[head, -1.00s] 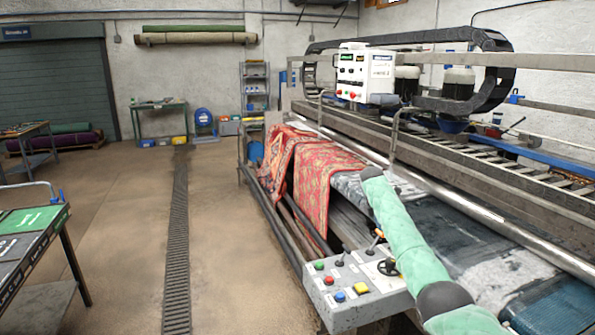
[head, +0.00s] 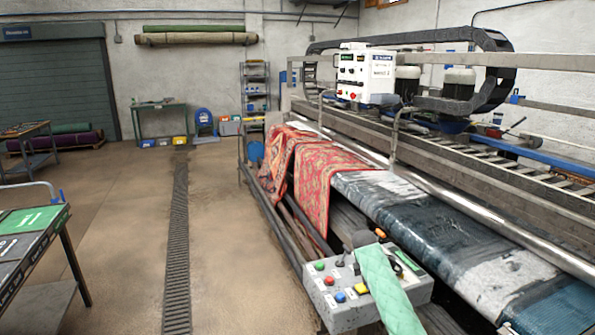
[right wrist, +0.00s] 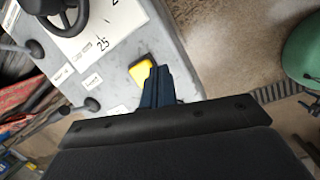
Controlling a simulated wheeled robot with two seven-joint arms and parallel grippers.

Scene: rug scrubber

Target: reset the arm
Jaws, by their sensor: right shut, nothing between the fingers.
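The grey control panel (head: 335,310) stands at the front end of the rug machine. It carries a green button (head: 320,266), a red button (head: 329,281), a blue button (head: 340,297) and a yellow button (head: 361,288), plus small levers. My green-sleeved right arm crosses the panel's right part and hides some of it. In the right wrist view my right gripper (right wrist: 153,75) is shut and empty, its dark blue fingers overlapping the yellow button (right wrist: 142,71). I cannot tell whether they touch it. A black handwheel (right wrist: 62,12) shows at upper left. My left gripper is out of view.
A red patterned rug (head: 325,185) hangs over the machine's bed, with a wet dark blue and white rug (head: 440,235) beside it. A steel roller (head: 470,205) runs along the bed. A table with a green top (head: 30,220) stands at left. The floor between is clear.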

